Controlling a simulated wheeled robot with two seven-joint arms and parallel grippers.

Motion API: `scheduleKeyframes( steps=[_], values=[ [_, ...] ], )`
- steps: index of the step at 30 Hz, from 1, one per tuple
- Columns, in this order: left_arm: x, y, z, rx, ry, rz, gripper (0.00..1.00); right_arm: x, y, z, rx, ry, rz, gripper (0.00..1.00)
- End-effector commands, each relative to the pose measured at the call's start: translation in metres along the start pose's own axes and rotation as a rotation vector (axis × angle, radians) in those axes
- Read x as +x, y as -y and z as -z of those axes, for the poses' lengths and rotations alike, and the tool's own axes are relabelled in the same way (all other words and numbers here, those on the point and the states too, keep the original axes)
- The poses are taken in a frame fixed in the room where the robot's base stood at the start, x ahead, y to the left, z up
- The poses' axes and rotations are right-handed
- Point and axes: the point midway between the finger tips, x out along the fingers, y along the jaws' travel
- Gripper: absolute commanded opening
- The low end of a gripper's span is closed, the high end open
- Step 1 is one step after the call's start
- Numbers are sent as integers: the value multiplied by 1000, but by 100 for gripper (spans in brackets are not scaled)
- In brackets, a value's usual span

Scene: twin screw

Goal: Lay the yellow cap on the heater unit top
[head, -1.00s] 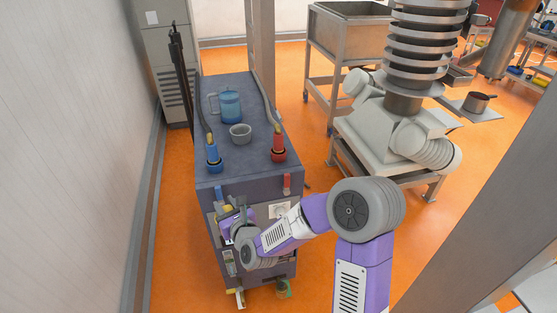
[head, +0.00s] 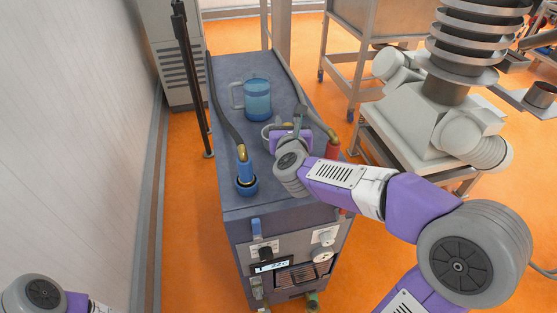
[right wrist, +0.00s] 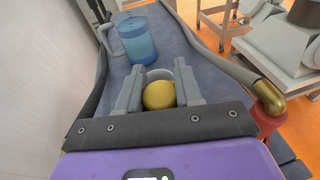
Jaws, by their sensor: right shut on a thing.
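The yellow cap (right wrist: 159,95) is between the two grey fingers of my right gripper (right wrist: 159,90) in the right wrist view. That gripper is shut on it. The heater unit top is dark blue-grey and flat. I cannot tell whether the cap touches it. My left gripper is not in view; only part of my left arm shows at the lower left.
A blue mug (head: 257,98) stands behind the gripper. A blue hose coupling (head: 246,177) stands at left and a red one (head: 333,150) at right, with hoses along both sides.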

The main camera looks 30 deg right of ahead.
Motion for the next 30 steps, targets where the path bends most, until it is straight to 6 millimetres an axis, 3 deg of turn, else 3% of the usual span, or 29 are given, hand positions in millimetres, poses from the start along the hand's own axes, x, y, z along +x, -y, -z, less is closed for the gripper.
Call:
scheduleKeyframes(
  steps=[3, 18, 30],
  values=[
    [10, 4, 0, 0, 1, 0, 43, 5, 0, 25, -2, -5, 1, 3],
    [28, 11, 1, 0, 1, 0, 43, 18, 0, 88, -1, -3, 0, 3],
    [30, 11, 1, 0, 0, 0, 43, 18, 0, 92, 1, 0, 0, 3]
  ],
)
